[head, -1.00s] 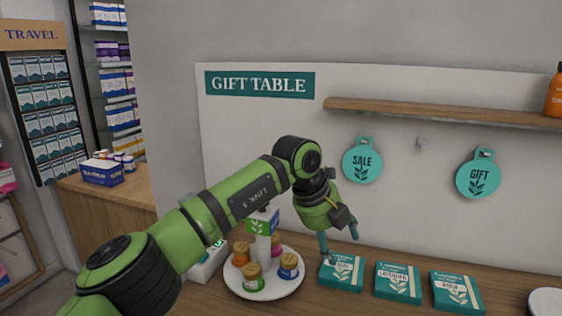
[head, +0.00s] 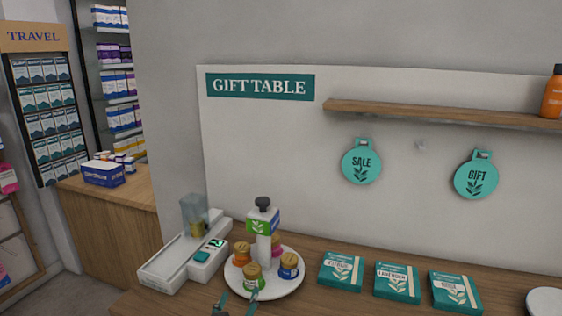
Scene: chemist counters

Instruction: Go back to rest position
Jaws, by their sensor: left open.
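My left gripper (head: 237,299) shows only at the bottom edge of the head view. Its two teal fingertips are apart with nothing between them, in front of the round white stand. The rest of that arm is out of the picture. My right gripper is not in view. Three teal boxes (head: 341,271) lie in a row on the wooden counter, right of the stand and apart from the gripper.
The round white stand (head: 264,290) holds several small coloured jars around a post. A white device with a small lit display (head: 215,243) sits left of it.

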